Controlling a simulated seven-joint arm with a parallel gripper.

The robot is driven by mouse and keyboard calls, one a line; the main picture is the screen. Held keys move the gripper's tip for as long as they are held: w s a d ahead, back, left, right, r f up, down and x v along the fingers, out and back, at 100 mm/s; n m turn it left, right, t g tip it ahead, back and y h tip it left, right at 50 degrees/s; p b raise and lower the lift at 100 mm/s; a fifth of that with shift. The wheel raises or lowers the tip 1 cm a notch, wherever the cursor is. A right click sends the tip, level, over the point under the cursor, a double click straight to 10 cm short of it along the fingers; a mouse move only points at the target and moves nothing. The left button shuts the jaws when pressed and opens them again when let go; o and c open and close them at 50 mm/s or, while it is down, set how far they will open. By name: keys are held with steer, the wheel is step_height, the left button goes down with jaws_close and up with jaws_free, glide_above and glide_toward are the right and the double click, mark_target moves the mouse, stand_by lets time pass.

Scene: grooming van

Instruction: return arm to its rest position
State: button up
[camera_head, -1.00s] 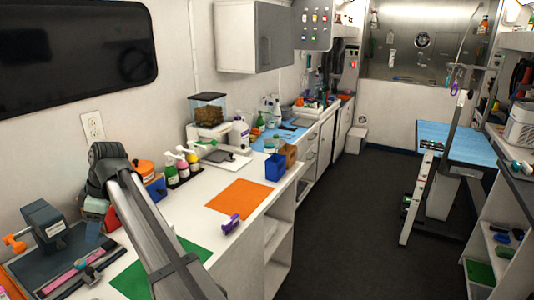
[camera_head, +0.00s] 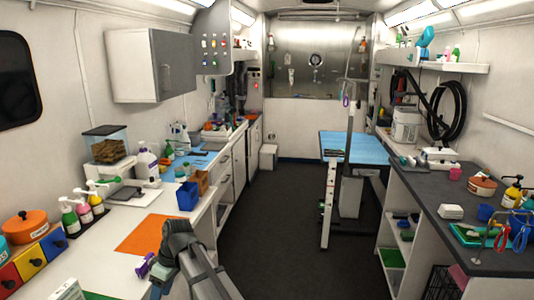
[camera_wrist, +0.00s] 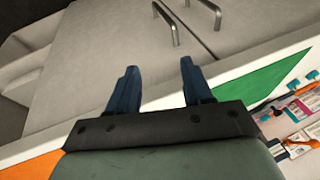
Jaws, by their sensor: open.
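My gripper (camera_wrist: 158,66) shows in the wrist view with its two dark blue fingers apart and nothing between them. Beyond the fingers are a grey cabinet front (camera_wrist: 105,45) with metal handles and the white counter edge. In the head view, my arm (camera_head: 198,268) rises at the bottom centre, by the front edge of the white counter (camera_head: 110,252).
An orange mat (camera_head: 148,233) and a purple object (camera_head: 147,265) lie on the counter close to my arm. A green mat (camera_wrist: 265,83) shows in the wrist view. The dark aisle floor (camera_head: 285,215) is clear. A dark-topped counter (camera_head: 450,215) stands at right.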

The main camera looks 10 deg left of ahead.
steer(key=w+d+f+m+h, duration=0.1)
steer(key=w+d+f+m, duration=0.15)
steer(key=d+f, duration=0.6)
steer(key=w+d+f+m, duration=0.1)
steer(key=d+f+m, duration=0.2)
steer(key=d+f, duration=0.6)
steer(key=s+d+f+m+h, duration=0.1)
steer(key=s+d+f+m, duration=0.1)
steer(key=d+f, duration=0.55)
steer(key=s+d+f+m, duration=0.2)
steer(key=s+d+f, duration=0.1)
steer(key=d+f, duration=0.5)
steer(key=s+d+f+m+g+h, duration=0.1)
steer(key=s+d+f+m, duration=0.1)
steer(key=s+d+f, duration=0.4)
steer(key=s+d+f+m+g, duration=0.1)
steer(key=s+d+f+m, duration=0.2)
steer(key=d, duration=0.6)
steer(key=s+d+f+m+g, duration=0.1)
steer(key=s+d, duration=0.3)
steer(key=s, duration=0.4)
steer(key=s+d+f+m, duration=0.2)
steer(key=s+d+f, duration=0.1)
steer(key=s, duration=0.6)
steer(key=shift+d+f+g, duration=0.15)
steer(key=shift+d+g, duration=0.25)
steer(key=shift+d, duration=0.45)
